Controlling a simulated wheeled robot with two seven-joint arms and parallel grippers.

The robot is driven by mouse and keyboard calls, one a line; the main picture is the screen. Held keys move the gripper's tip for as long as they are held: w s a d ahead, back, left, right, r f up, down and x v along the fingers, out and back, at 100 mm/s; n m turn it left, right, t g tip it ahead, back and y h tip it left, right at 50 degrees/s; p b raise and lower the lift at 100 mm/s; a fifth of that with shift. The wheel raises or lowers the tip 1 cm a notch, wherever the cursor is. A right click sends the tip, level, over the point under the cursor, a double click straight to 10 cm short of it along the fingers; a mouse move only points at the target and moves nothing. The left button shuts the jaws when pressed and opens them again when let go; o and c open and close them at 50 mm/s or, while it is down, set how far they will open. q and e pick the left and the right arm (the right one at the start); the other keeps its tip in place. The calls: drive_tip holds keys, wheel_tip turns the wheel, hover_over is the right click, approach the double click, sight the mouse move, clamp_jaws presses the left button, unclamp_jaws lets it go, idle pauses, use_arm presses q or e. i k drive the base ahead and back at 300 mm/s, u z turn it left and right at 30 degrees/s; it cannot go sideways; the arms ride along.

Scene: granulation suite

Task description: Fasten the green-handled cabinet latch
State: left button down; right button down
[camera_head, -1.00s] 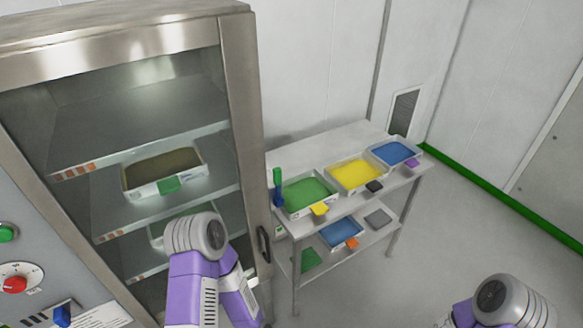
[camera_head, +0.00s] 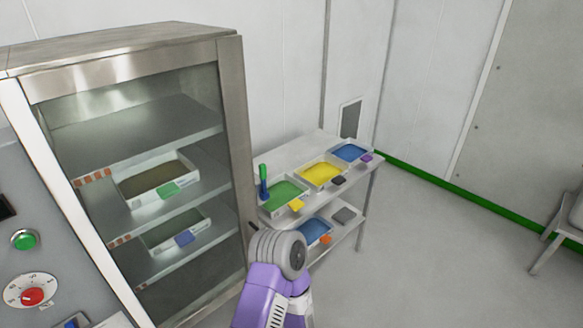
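The steel cabinet (camera_head: 232,130) stands at the left with its glass door closed against the frame, as far as I can see. A small upright piece with a green top and blue lower part (camera_head: 263,173) shows just right of the cabinet, at the table's left end; I cannot tell whether it is the green-handled latch. Neither gripper is in view.
A two-tier table (camera_head: 308,146) beside the cabinet holds green (camera_head: 284,195), yellow (camera_head: 321,173) and blue (camera_head: 349,151) trays. A control panel with a green button (camera_head: 24,240) and red dial (camera_head: 33,296) is at the left.

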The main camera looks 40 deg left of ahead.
sight(264, 194)
drive_tip(key=z, duration=0.1)
drive_tip(key=i, duration=0.5)
drive_tip(key=u, duration=0.5)
drive_tip(key=i, duration=0.9)
drive_tip(key=u, duration=1)
